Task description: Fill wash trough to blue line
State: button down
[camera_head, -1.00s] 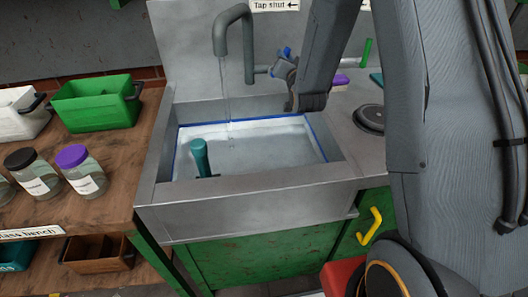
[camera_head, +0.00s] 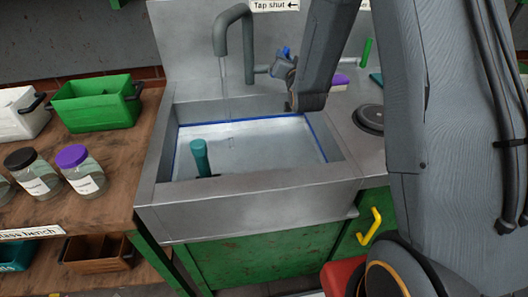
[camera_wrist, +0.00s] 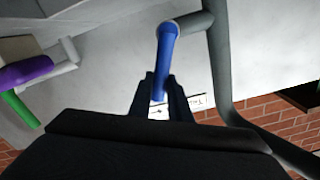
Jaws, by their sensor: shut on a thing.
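The grey tap (camera_head: 248,40) arches over the steel wash trough (camera_head: 250,180). A faint, thin stream (camera_head: 225,85) shows below its spout. Pale water (camera_head: 260,145) fills the trough, its surface close to the blue line (camera_head: 316,137) around the inside walls; I cannot tell the exact gap. A teal upright plug handle (camera_head: 200,155) stands in the water at the front left. My gripper (camera_wrist: 160,90) is shut on the blue tap lever (camera_wrist: 165,50) in the wrist view. In the head view, my gripper (camera_head: 284,66) is beside the tap, partly hidden by my arm.
A "Tap shut" sign (camera_head: 275,5) with a left arrow is on the wall behind. Jars (camera_head: 80,170) and a green crate (camera_head: 98,103) stand on the left bench. A dark round lid (camera_head: 369,118) lies right of the trough. My arm covers much of the right side.

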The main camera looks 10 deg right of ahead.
jog(key=shift+a+r+n, duration=0.25)
jog(key=shift+a+n, duration=0.55)
jog(key=shift+n, duration=0.5)
jog(key=shift+a, duration=0.1)
jog(key=shift+a+n, duration=0.75)
jog(key=shift+n, duration=0.65)
jog(key=c, duration=1.4)
grip_release()
jog(key=shift+a, duration=0.1)
jog(key=shift+o, duration=0.2)
jog(key=shift+r, duration=0.1)
jog(key=s+p, duration=0.1)
jog(key=s, duration=0.7)
